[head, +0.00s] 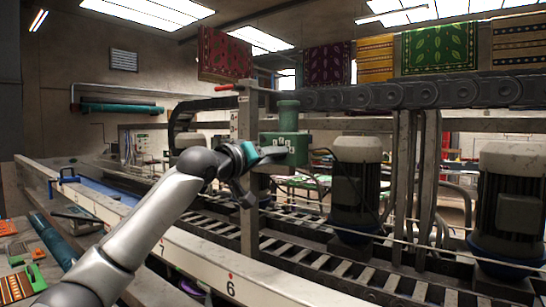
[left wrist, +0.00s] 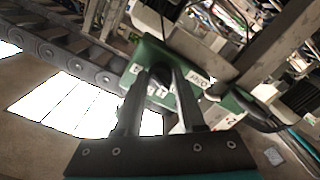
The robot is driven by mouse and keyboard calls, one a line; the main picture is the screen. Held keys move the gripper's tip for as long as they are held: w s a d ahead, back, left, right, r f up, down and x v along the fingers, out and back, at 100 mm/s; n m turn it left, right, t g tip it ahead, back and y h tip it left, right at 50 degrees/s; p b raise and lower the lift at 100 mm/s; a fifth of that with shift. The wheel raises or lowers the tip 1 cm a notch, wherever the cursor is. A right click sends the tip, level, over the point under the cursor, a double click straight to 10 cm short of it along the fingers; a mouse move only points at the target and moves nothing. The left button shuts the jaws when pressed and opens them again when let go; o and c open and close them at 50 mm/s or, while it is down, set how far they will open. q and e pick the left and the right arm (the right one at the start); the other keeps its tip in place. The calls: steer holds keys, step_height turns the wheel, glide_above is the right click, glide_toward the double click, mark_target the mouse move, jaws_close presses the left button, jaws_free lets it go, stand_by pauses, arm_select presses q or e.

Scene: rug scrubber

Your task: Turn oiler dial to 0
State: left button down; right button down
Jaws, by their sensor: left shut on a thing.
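The oiler is a green box (head: 297,148) with a round green top, mounted by the grey post in the middle of the head view. My left gripper (head: 272,154) is at its front face. In the left wrist view the green oiler (left wrist: 146,54) carries white labels with dark lettering, partly covered by my fingers. A small dark dial (left wrist: 158,86) lies between the fingertips of my left gripper (left wrist: 160,78), which is shut on it. The dial's pointer and its setting cannot be made out. My right gripper is in neither view.
The grey post (head: 248,170) stands close beside my left gripper. A long rail (head: 200,255) with numbers runs in front of the slatted conveyor (head: 310,257). Large grey motors (head: 356,185) stand to the right. Rugs (head: 440,48) hang above.

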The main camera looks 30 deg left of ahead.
arm_select(q)
steer(key=c, duration=0.5)
jaws_free()
steer(key=shift+s+a+b, duration=0.2)
steer(key=shift+s+b, duration=1.25)
steer(key=shift+s, duration=1.1)
steer(key=shift+s+a+b, duration=0.2)
steer(key=shift+s+b, duration=1.2)
steer(key=shift+s, duration=1.15)
steer(key=shift+s+a+b, duration=0.2)
steer(key=shift+s+b, duration=1.25)
steer(key=shift+s, duration=1.1)
